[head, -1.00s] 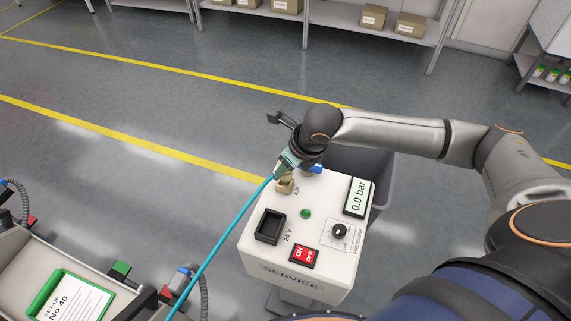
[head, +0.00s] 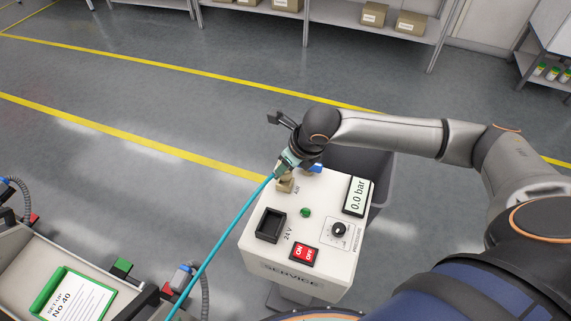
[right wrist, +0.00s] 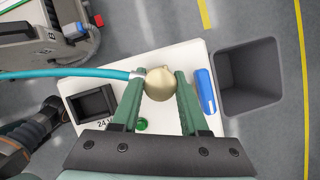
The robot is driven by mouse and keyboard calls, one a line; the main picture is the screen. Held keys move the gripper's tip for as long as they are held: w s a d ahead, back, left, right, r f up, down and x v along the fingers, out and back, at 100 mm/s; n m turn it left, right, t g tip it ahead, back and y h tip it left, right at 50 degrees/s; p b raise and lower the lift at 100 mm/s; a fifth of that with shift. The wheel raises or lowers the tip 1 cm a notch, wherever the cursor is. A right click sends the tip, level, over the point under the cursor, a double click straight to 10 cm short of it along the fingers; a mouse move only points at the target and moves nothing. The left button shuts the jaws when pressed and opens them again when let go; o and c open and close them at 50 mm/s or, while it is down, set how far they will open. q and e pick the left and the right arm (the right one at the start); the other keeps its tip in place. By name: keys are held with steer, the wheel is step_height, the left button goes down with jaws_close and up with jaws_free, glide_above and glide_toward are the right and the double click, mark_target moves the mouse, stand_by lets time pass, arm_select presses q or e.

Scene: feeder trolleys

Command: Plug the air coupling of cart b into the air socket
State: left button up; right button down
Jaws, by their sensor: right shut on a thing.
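The brass air coupling (right wrist: 160,84) sits on the end of the teal hose (right wrist: 100,74). My right gripper (right wrist: 161,74) is shut on it, one green finger on each side. In the head view my right gripper (head: 290,160) is over the back left corner of the white service box (head: 330,195), by the AIR label. A brass piece, the air socket (head: 285,185), shows just below the fingers. The coupling hides much of it from above, and I cannot tell whether the two are fully joined. The display (head: 357,195) reads 0.0 bar. My left gripper does not show.
A blue lever (right wrist: 205,91) lies right of the fingers. The box also has a black 24 V socket (head: 270,225), a green lamp (head: 305,213), a knob (head: 339,230) and a red ON/OFF switch (head: 304,254). A grey bin (right wrist: 248,78) stands beside it. A cart (head: 20,268) is at lower left.

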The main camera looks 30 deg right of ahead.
steer(key=shift+f+b, duration=0.5)
steer(key=shift+f, duration=0.65)
stand_by(0.8)
steer(key=shift+c, duration=1.7)
jaws_free()
steer(key=shift+r, duration=0.1)
steer(key=p+v, duration=0.1)
steer(key=v, duration=1.1)
steer(key=shift+s+r, duration=0.15)
